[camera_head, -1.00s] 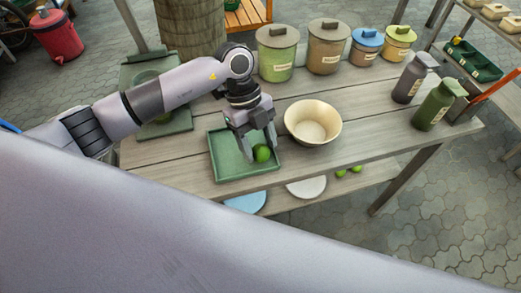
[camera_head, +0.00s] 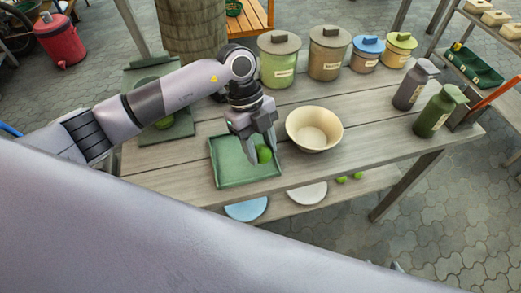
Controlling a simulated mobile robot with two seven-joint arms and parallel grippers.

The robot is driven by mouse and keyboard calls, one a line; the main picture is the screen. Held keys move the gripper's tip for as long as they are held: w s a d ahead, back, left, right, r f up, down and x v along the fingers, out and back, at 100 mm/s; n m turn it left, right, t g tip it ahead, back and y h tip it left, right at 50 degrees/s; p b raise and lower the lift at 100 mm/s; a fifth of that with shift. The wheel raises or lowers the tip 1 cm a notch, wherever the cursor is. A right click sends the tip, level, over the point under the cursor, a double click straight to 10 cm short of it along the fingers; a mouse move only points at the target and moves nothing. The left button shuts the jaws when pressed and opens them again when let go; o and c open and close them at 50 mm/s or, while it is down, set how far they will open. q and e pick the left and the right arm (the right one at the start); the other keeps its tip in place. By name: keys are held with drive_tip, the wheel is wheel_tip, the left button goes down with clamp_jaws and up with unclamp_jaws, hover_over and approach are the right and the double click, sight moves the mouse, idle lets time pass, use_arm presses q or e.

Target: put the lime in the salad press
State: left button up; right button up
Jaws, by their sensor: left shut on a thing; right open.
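A green lime (camera_head: 264,154) is between the fingertips of my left gripper (camera_head: 258,157), which is shut on it over the right part of a green tray (camera_head: 232,181). The fingers hide part of the lime, and I cannot tell whether it touches the tray. A dark green piece with a flat base (camera_head: 178,131) stands at the table's left end, mostly hidden by my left arm; it may be the salad press. Of my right gripper (camera_head: 386,265), only small grey tips show at the bottom edge, behind my large pale arm link, apart from the table's things.
A cream bowl (camera_head: 314,130) stands right of the tray. Several lidded canisters (camera_head: 328,52) line the back. Two dark bottles (camera_head: 436,113) stand at the right end. Plates and small green fruits (camera_head: 342,179) lie on the lower shelf. Bare table lies between bowl and bottles.

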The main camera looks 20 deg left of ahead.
sight(260, 147)
use_arm(q)
wheel_tip(260, 147, up, 18)
drive_tip(key=a+f+n+t+y+p, duration=0.1)
drive_tip(key=a+f+n+t+y, duration=0.1)
drive_tip(key=n, duration=1)
drive_tip(key=s+a+f+n+t+y+p, duration=0.1)
drive_tip(key=a+f+n+t, duration=0.3)
drive_tip(key=n, duration=0.8)
drive_tip(key=shift+s+a+f+n+t+y, duration=0.35)
drive_tip(key=shift+a+t, duration=0.25)
drive_tip(key=shift+a, duration=0.5)
